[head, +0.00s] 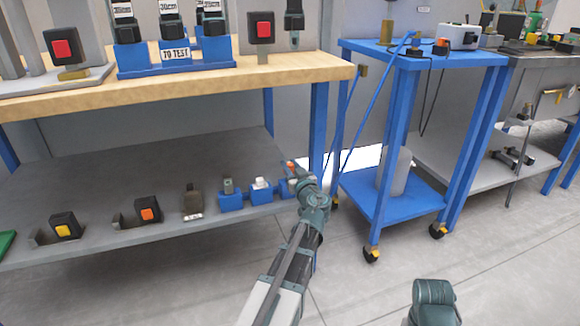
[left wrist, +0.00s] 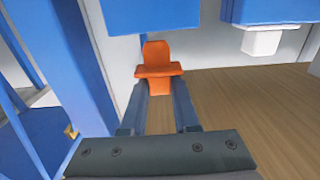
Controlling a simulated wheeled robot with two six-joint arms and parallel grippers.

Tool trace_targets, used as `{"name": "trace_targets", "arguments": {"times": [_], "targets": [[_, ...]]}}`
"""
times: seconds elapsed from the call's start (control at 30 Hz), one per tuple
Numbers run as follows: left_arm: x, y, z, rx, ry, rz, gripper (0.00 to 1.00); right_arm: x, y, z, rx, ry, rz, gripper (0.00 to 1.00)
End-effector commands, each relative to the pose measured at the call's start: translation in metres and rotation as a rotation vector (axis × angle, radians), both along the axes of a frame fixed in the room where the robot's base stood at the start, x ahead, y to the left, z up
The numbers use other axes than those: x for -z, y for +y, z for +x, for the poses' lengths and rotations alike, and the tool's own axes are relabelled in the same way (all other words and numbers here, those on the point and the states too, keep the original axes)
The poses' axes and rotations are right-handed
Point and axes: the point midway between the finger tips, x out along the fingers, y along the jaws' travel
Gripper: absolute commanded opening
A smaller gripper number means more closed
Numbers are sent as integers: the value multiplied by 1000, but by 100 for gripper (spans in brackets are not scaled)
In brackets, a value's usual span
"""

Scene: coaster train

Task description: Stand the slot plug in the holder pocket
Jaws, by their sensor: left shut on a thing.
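The orange slot plug (left wrist: 158,60) is between the fingertips of my left gripper (left wrist: 160,88) in the left wrist view. Its wide collar lies across the finger ends, and its tip points at a blue holder block (left wrist: 150,15). The tip is close to the block and looks just clear of it; the pocket opening is not visible. In the head view my left gripper (head: 298,178) is at the right end of the shelf. A bit of the orange plug (head: 291,165) shows just above the end blue holder (head: 286,189), which the gripper partly covers.
A second blue holder (head: 262,195) with a white piece stands close to the left. Other holders and switch blocks line the grey shelf (head: 130,185). The blue bench leg (head: 317,125) and a blue trolley (head: 390,200) are near my left arm. The wooden bench top (head: 180,84) is overhead.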

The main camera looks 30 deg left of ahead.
Motion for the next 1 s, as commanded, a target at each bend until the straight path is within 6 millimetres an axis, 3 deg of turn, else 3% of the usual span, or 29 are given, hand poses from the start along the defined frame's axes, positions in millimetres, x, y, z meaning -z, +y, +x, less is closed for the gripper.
{"name": "trace_targets", "arguments": {"times": [1.0], "targets": [[26,0,0,0,0,0,0,26,0,0,0,0,0,32]]}}
